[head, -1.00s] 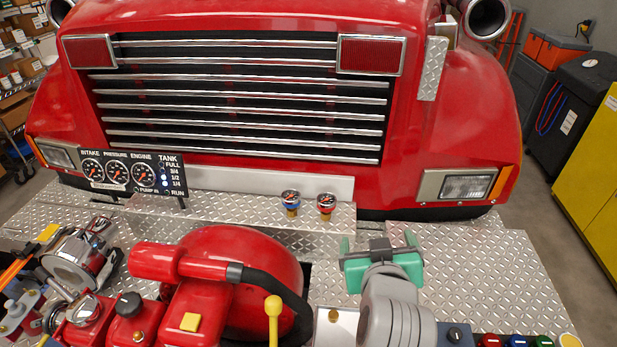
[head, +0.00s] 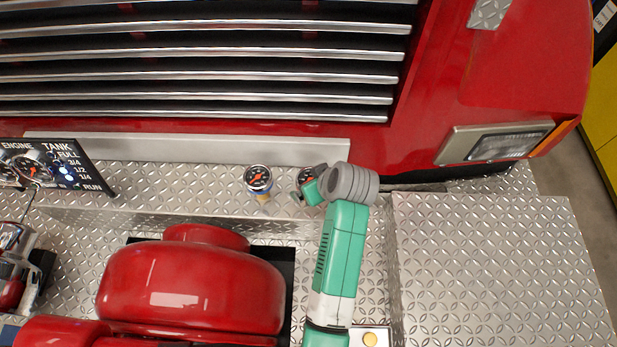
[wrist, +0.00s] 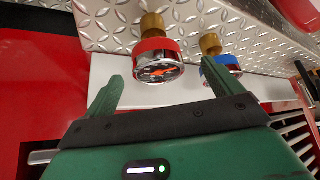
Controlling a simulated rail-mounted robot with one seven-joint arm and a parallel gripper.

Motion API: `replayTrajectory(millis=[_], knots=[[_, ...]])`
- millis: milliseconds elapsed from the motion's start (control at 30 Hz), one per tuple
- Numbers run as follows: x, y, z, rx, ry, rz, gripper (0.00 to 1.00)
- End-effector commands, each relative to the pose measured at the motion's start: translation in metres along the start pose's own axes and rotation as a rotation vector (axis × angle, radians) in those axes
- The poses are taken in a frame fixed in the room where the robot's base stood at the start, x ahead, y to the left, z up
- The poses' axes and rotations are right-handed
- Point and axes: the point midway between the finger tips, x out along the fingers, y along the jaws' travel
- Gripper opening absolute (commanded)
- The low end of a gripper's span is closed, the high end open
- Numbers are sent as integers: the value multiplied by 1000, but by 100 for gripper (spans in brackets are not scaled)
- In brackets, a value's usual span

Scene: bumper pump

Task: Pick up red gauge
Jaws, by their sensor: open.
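The red gauge (wrist: 157,60) has a red rim, a dial with an orange needle and a brass stem. In the wrist view it lies between the two green fingers of my gripper (wrist: 163,74), with no clear contact. In the head view the red gauge (head: 305,176) is partly hidden behind my gripper (head: 311,186). My gripper is open and empty. The blue gauge (wrist: 222,64) is close beside the right finger in the wrist view, and I cannot tell whether they touch. In the head view the blue gauge (head: 258,180) stands left of the red one.
Both gauges stand on a diamond-plate ledge (head: 190,185) in front of the red truck's grille (head: 200,60). A panel of dials (head: 60,165) is at the left. A large red rounded housing (head: 190,285) sits in front. The plate at the right (head: 490,260) is clear.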

Motion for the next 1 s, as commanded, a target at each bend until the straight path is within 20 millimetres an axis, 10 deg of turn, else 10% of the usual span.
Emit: replayTrajectory(millis=[733,1000], knots=[[68,4,-5,0,1,2,91],[68,4,-5,0,1,2,42]])
